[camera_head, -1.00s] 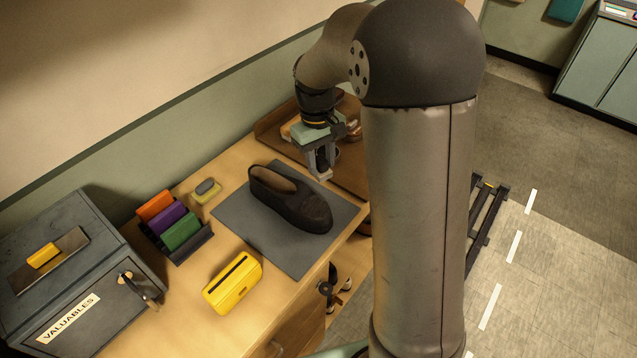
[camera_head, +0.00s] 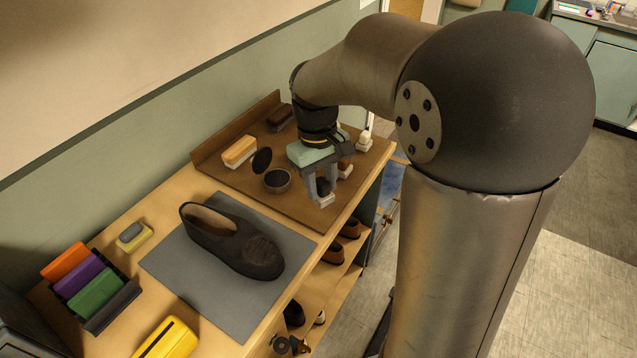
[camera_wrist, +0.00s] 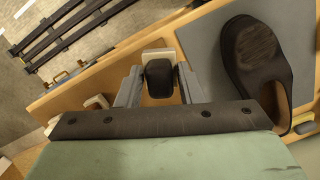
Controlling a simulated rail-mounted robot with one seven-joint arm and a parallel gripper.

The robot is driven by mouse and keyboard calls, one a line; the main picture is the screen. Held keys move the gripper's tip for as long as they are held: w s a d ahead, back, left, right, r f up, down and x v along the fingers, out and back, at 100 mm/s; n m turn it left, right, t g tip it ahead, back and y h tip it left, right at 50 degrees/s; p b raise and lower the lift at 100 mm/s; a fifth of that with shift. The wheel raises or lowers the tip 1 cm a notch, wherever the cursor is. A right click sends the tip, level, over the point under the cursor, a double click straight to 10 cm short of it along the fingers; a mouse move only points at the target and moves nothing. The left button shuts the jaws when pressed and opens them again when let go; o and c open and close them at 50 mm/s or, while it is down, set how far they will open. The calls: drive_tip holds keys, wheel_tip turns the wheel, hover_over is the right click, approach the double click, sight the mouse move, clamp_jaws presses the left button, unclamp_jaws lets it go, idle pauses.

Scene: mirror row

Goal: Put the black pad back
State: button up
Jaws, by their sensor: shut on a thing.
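My gripper (camera_head: 322,194) is shut on the black pad (camera_wrist: 159,76), a small dark block that shows between the two fingers in the wrist view. In the head view the pad (camera_head: 323,185) is partly hidden by the fingers. My gripper is above the front part of a brown tray (camera_head: 222,178), right of an open polish tin (camera_head: 277,181). I cannot tell whether the pad touches the tray. A black shoe (camera_head: 232,240) lies on a grey mat (camera_head: 185,268), left of the gripper; it also shows in the wrist view (camera_wrist: 252,55).
The tray also holds an orange-topped brush (camera_head: 239,151), a dark brush (camera_head: 279,117) and a pale-topped item (camera_head: 364,141). Left are a yellow-and-grey sponge (camera_head: 134,236), a rack of coloured blocks (camera_head: 95,290) and a yellow box (camera_head: 167,340). Shoes (camera_head: 332,253) stand on a shelf below.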

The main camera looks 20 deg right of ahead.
drive_tip(key=w+f, duration=0.2)
drive_tip(key=w+f+p, duration=0.1)
drive_tip(key=w+f, duration=0.1)
drive_tip(key=w+d+f, duration=0.1)
drive_tip(key=w+f, duration=0.1)
drive_tip(key=w, duration=0.1)
drive_tip(key=shift+w+d+f, duration=0.1)
drive_tip(key=shift+f, duration=0.3)
drive_tip(key=shift+w+f+p, duration=0.15)
drive_tip(key=shift+f+p, duration=0.25)
drive_tip(key=shift+f, duration=1.25)
drive_tip(key=shift+f, duration=0.15)
drive_tip(key=o, duration=0.9)
drive_tip(key=shift+o, duration=0.2)
